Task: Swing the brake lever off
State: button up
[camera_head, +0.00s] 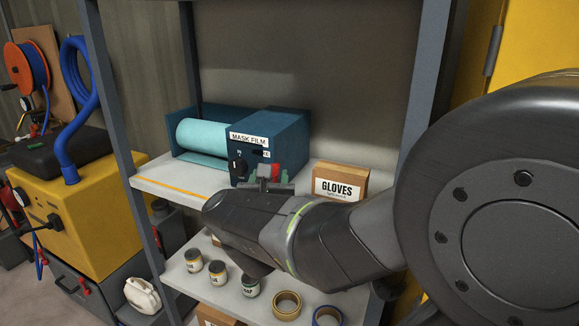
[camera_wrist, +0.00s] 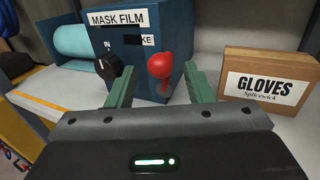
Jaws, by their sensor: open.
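The brake lever is red with a round knob (camera_wrist: 160,66) and stands on the front of the blue mask film box (camera_wrist: 178,28). In the head view a bit of the red lever (camera_head: 275,171) shows behind my gripper. My gripper (camera_wrist: 159,75) is open, with one green finger on each side of the lever; whether either finger touches it I cannot tell. A label ending in "KE" above the lever is partly hidden by a dark patch. The box (camera_head: 285,135) sits on the upper shelf in the head view.
A black knob (camera_wrist: 108,68) is on the box, close to my left finger. A gloves carton (camera_wrist: 268,80) stands right of my right finger. A teal film roll (camera_head: 203,134) lies left. Shelf posts (camera_head: 428,80) frame the bay; tins (camera_head: 217,272) stand on the shelf below.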

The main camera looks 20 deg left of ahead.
jog(key=shift+x, duration=2.25)
grip_shut()
